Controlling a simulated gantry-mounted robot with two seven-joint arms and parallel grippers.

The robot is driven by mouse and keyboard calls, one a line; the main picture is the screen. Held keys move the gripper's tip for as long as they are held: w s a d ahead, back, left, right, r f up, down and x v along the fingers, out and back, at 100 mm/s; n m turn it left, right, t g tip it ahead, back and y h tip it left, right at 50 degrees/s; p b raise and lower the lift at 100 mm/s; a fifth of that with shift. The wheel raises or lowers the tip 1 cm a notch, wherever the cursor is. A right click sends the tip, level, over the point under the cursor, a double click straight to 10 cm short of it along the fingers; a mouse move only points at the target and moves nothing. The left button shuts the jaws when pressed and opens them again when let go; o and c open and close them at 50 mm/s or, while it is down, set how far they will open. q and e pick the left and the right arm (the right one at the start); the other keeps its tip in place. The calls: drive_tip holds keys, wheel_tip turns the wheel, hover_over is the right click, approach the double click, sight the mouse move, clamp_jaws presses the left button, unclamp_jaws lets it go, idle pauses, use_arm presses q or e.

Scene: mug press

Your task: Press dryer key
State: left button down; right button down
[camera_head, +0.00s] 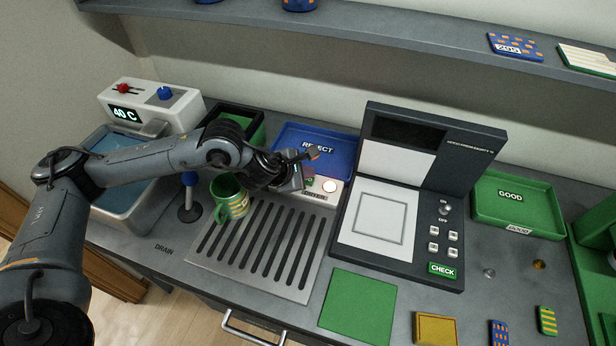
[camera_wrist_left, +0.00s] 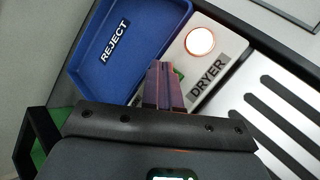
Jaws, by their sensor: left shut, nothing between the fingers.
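The dryer panel (camera_head: 322,199) is a small white box behind the slotted drain rack, with a DRYER label (camera_wrist_left: 207,78) and a glowing round white light with an orange rim (camera_head: 329,186). The light also shows in the wrist view (camera_wrist_left: 200,40). A small green part (camera_wrist_left: 178,73) of the panel shows beside my fingers, mostly hidden by them. My left gripper (camera_head: 298,180) is shut and empty, its fingertips at the left end of the panel. I cannot tell whether they touch it. A green mug with yellow marks (camera_head: 231,206) stands on the rack. My right gripper is not in view.
The drain rack (camera_head: 252,251) lies in front of the panel. A blue REJECT tray (camera_head: 338,160) is behind it. A dark inspection device (camera_head: 395,218) stands close on the right.

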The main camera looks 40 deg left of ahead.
use_arm(q)
drive_tip(key=shift+r, duration=0.35)
drive_tip(key=shift+r+p, duration=1.85)
drive_tip(key=shift+r, duration=0.55)
drive_tip(key=shift+s, duration=0.1)
